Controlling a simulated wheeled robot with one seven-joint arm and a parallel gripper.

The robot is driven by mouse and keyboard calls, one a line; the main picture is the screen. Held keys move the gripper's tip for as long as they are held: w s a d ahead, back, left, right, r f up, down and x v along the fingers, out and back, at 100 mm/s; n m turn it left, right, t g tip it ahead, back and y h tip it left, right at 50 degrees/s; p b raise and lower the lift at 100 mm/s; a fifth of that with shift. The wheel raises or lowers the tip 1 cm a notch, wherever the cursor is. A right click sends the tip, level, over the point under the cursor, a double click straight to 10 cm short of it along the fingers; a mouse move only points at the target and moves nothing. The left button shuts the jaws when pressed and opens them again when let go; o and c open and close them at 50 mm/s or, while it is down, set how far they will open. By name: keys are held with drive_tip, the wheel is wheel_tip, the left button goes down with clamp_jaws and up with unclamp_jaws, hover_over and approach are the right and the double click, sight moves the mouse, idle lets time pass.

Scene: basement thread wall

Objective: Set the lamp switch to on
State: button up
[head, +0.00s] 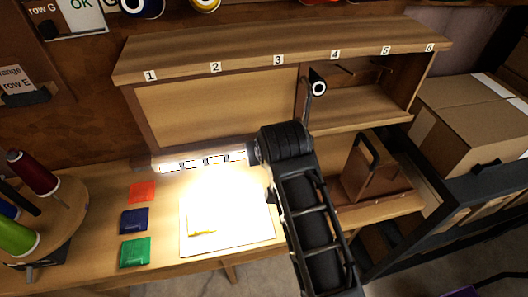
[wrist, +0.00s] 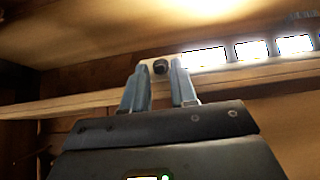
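The strip lamp (head: 205,160) glows white under the shelf in the head view and lights the worktop brightly. Its lit panels (wrist: 250,50) also show at the upper right of the wrist view. A small dark round knob (wrist: 160,67), which looks like the lamp switch, sits on a pale plate at the lamp's left end there. My gripper (wrist: 160,80) is open, with one finger on each side of the knob in the picture. I cannot tell whether it touches the knob. In the head view my arm hides the fingertips and the switch.
A pale sheet (head: 228,222) lies under the lamp. Red (head: 142,192), blue (head: 134,221) and green (head: 135,251) squares lie left of it. Thread spools (head: 32,172) stand at far left. A wooden holder (head: 372,170) and a cardboard box (head: 475,110) are at right.

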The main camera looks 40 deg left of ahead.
drive_tip(key=shift+o, duration=0.9)
drive_tip(key=v, duration=0.8)
drive_tip(key=shift+b, duration=0.45)
drive_tip(key=shift+w+f, duration=0.1)
